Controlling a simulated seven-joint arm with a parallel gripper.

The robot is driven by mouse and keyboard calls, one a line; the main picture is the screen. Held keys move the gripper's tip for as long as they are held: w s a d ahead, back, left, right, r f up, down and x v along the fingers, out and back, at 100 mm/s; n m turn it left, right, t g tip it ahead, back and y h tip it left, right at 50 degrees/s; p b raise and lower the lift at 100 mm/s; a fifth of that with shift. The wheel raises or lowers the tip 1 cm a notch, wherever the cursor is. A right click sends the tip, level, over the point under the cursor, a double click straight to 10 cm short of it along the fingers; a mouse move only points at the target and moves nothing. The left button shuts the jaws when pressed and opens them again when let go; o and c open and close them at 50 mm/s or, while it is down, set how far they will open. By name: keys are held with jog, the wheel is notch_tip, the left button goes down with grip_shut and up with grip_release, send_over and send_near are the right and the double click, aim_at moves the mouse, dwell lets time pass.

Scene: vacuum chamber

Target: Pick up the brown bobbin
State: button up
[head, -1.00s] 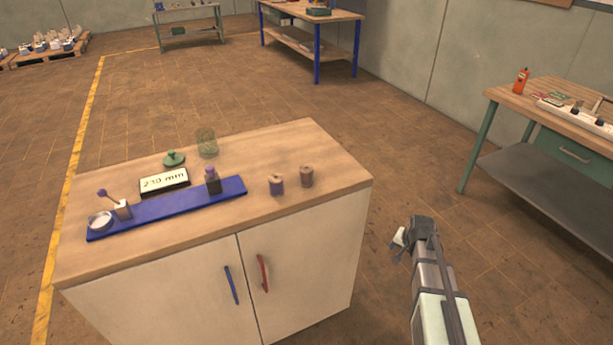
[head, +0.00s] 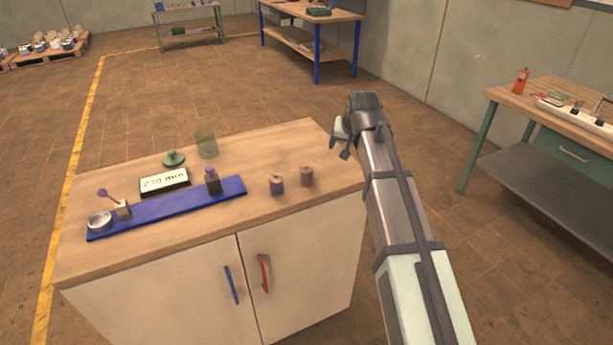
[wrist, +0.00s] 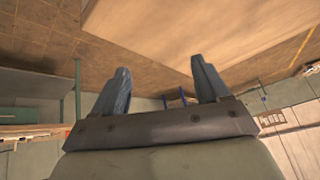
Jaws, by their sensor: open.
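The brown bobbin (head: 307,176) stands upright near the right front corner of the wooden cabinet top in the head view. A second bobbin with purple winding (head: 277,184) stands just left of it. My gripper (head: 340,140) is above the right end of the cabinet, to the upper right of the brown bobbin and apart from it. In the wrist view my gripper (wrist: 160,90) shows two blue-grey fingers spread wide with nothing between them. No bobbin shows in the wrist view.
On the cabinet top (head: 240,230) a blue tray (head: 170,212) carries a dark purple-topped bottle (head: 212,181), a lever piece and a round dish. A display (head: 164,181), a green lid (head: 173,159) and a glass jar (head: 206,143) stand behind. A workbench (head: 560,110) is at right.

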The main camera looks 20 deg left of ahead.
aim_at(307, 168)
jog(key=s+a+r+n+g, duration=0.2)
jog(key=s+a+r+n, duration=0.2)
jog(key=s+a, duration=0.45)
jog(key=x, duration=0.7)
jog(key=shift+s+d+f, duration=0.3)
jog(key=shift+d+f, duration=0.05)
jog(key=shift+f, duration=0.1)
jog(key=shift+s+d+x, duration=0.1)
jog(key=shift+s+x, duration=0.05)
jog(key=shift+x, duration=1.3)
jog(key=shift+s+d+x, duration=0.1)
jog(key=shift+x, duration=1.35)
jog(key=shift+f, duration=0.15)
jog(key=c, duration=1)
jog(key=shift+c, duration=0.2)
